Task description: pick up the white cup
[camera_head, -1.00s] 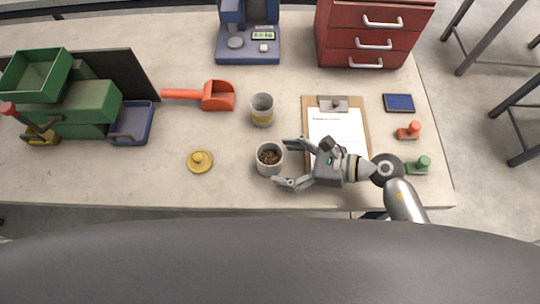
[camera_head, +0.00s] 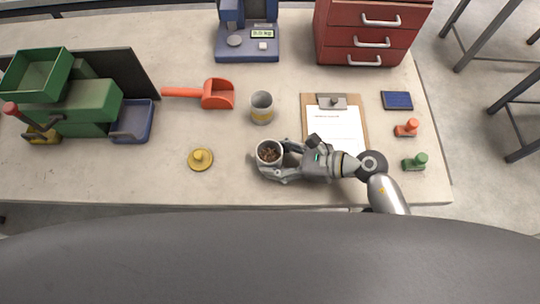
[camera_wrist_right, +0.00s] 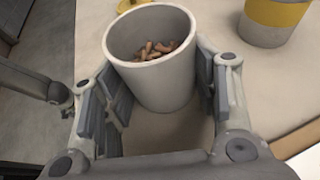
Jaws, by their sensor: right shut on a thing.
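The white cup (camera_head: 269,153) holds brown pellets and stands upright near the table's front edge in the head view. It also shows in the right wrist view (camera_wrist_right: 158,84), between the two fingers. My right gripper (camera_head: 275,161) comes from the right and is shut on the cup, with a finger on each side. In the wrist view the gripper (camera_wrist_right: 160,92) has its pads against the cup's walls. I cannot tell whether the cup's base is off the table. My left gripper is not in view.
A grey cup with a yellow band (camera_head: 262,108) stands just behind. A yellow lidlike disc (camera_head: 200,160) lies to the left, an orange scoop (camera_head: 217,94) behind it. A clipboard (camera_head: 350,107) lies under my right arm. The green machine (camera_head: 88,104) stands at far left.

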